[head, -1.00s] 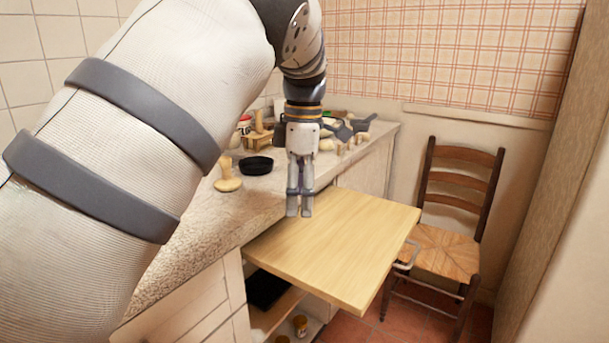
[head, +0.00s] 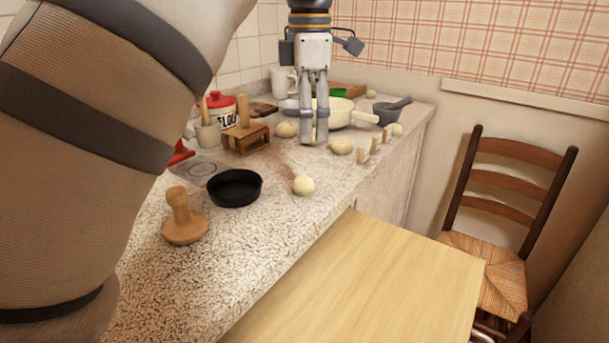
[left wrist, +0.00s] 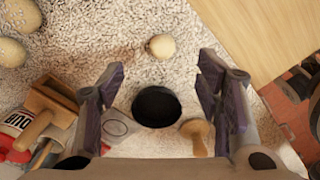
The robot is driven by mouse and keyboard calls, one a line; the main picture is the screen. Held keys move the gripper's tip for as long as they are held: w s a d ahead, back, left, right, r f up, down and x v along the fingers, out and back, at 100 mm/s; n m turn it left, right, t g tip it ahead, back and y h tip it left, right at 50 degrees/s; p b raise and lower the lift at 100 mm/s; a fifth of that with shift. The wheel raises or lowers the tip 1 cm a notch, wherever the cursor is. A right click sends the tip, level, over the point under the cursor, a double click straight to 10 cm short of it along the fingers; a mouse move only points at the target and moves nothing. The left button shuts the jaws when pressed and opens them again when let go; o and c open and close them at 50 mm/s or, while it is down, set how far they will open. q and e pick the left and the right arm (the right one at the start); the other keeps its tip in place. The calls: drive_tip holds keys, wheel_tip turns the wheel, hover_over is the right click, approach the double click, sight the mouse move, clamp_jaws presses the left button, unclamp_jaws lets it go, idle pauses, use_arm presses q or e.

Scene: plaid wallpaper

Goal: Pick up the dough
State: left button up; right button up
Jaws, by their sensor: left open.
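A pale round dough ball (head: 303,185) lies on the speckled counter (head: 270,235), near its front edge and right of a black pan. More dough balls lie farther back, one (head: 341,146) right of my gripper and one (head: 287,129) left of it. My left gripper (head: 314,140) points down, open and empty, over the counter. In the left wrist view its fingers (left wrist: 161,70) stand apart, with a single dough ball (left wrist: 161,47) showing in the gap between them, apart from both. Two larger-looking dough balls (left wrist: 12,52) show at the left edge. My right gripper is not in view.
The black pan (head: 235,188), wooden press (head: 183,222), wooden stand (head: 246,137) and red-lidded jar (head: 220,108) crowd the counter's left. A pale pan (head: 340,110) and mortar (head: 388,111) stand behind. A wooden board (head: 375,290) juts out in front; a chair (head: 490,225) stands right.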

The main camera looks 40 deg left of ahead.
sight(303, 189)
use_arm(q)
drive_tip(key=f, duration=0.7)
drive_tip(key=s+f, duration=0.1)
drive_tip(key=f, duration=0.2)
drive_tip(key=shift+s+a+f+p, duration=0.1)
drive_tip(key=shift+a+f+p, duration=0.1)
drive_tip(key=shift+p, duration=0.15)
drive_tip(key=shift+f, duration=0.45)
drive_tip(key=c, duration=1.2)
